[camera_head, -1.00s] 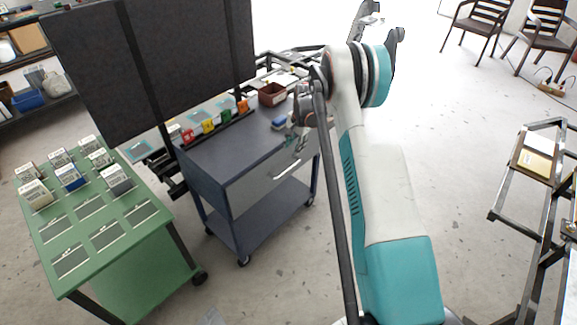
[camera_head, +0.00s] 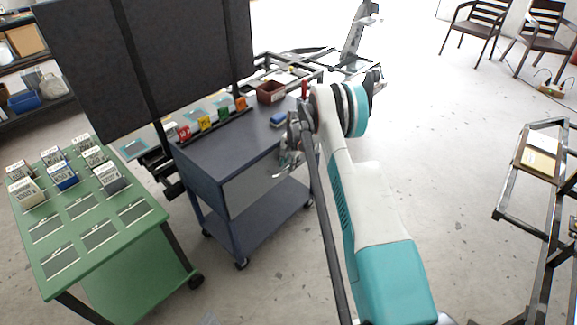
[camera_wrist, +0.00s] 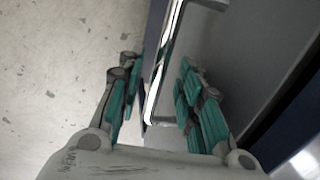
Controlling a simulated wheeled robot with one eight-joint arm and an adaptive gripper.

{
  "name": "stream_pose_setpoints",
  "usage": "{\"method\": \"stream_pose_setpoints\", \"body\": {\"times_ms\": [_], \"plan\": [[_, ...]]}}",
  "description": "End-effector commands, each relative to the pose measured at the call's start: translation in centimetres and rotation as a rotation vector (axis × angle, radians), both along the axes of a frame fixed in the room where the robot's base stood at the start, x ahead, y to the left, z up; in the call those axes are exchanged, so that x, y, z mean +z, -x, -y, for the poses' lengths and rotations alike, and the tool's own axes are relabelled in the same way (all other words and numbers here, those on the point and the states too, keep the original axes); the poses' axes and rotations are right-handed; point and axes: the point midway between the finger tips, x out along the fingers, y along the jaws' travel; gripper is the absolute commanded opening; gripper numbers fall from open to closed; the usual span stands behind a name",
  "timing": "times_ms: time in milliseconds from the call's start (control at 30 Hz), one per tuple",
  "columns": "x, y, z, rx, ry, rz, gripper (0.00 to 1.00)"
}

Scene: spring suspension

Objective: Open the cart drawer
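The dark blue-grey cart (camera_head: 228,152) stands left of my arm in the head view. Its grey drawer front (camera_head: 250,188) looks flush with the cart, and the drawer handle (camera_head: 283,172) is partly hidden by my gripper (camera_head: 290,158). In the wrist view, the pale bar handle (camera_wrist: 163,65) runs up the picture beside the grey drawer front (camera_wrist: 245,50). My gripper (camera_wrist: 157,95) is open, with teal-padded fingers on either side of the handle. I cannot tell whether any finger touches the handle or drawer front.
The cart top holds coloured bins (camera_head: 205,122), a brown box (camera_head: 270,92) and a blue item (camera_head: 279,119). A green table (camera_head: 100,235) with several labelled boxes stands left. A metal frame (camera_head: 545,180) is at right. The floor (camera_head: 450,180) between is clear.

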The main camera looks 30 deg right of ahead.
Motion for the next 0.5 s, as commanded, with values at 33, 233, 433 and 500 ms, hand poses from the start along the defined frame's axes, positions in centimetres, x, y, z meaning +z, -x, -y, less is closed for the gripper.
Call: {"method": "stream_pose_setpoints", "body": {"times_ms": [33,233,433,500], "plan": [[-0.09,-0.02,-0.01,0.000,0.000,0.000,0.33],[-0.07,-0.02,-0.01,0.000,0.000,0.000,0.33],[-0.06,-0.01,0.00,0.000,0.000,0.000,0.00],[-0.06,-0.01,0.00,0.000,0.000,0.000,0.00]]}}
